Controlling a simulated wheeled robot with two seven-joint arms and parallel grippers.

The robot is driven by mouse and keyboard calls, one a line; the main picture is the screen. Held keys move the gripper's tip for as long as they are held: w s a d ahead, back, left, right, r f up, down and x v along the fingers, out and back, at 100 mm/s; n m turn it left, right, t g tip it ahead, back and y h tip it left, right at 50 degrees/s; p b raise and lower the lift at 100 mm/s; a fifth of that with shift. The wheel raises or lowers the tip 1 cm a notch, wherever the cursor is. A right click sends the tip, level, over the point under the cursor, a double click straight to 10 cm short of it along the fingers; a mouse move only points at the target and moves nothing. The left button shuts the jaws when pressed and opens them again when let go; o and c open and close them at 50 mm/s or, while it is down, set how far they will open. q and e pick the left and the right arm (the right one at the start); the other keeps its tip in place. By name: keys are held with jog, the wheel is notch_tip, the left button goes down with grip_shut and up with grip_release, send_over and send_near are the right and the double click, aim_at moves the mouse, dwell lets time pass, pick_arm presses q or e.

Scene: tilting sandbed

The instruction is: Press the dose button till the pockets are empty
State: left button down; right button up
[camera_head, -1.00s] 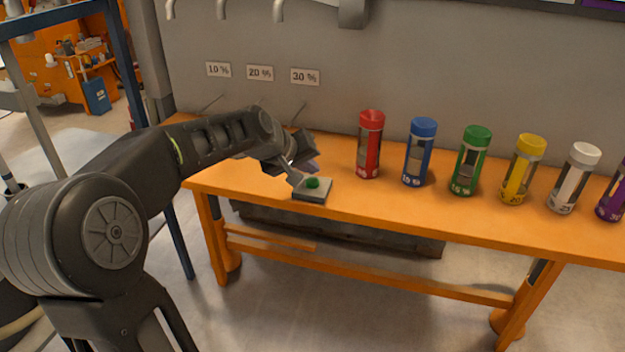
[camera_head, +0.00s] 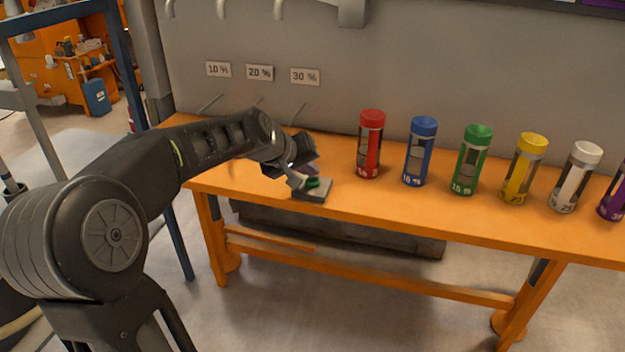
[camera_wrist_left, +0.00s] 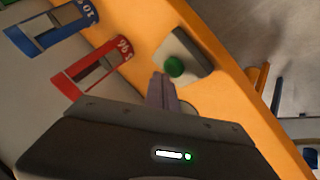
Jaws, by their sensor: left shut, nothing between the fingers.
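The green dose button (camera_head: 313,183) sits on a small grey box (camera_head: 311,195) near the front edge of the orange table. In the left wrist view the button (camera_wrist_left: 174,67) and its box (camera_wrist_left: 190,52) lie just beyond the fingertips. My left gripper (camera_head: 296,181) is shut and empty, its tips close beside the button on its left. The shut fingers also show in the left wrist view (camera_wrist_left: 160,80). I cannot tell whether they touch the button. No pockets can be made out clearly. My right gripper is not in view.
On the orange table (camera_head: 450,220) stand a red canister (camera_head: 371,145), a blue one (camera_head: 420,152), a green one (camera_head: 472,160) and several more to the right. Signs reading 10, 20 and 30 % (camera_head: 304,76) hang on the grey wall behind.

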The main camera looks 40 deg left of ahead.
aim_at(310, 182)
pick_arm(q)
jog(key=shift+f+b, duration=0.55)
jog(key=shift+f, duration=0.05)
dwell(0.4)
jog(key=shift+r, duration=0.1)
jog(key=shift+r+p, duration=0.8)
jog(key=shift+r, duration=0.1)
notch_tip(310, 182, up, 5)
jog(key=p, duration=0.4)
dwell(1.0)
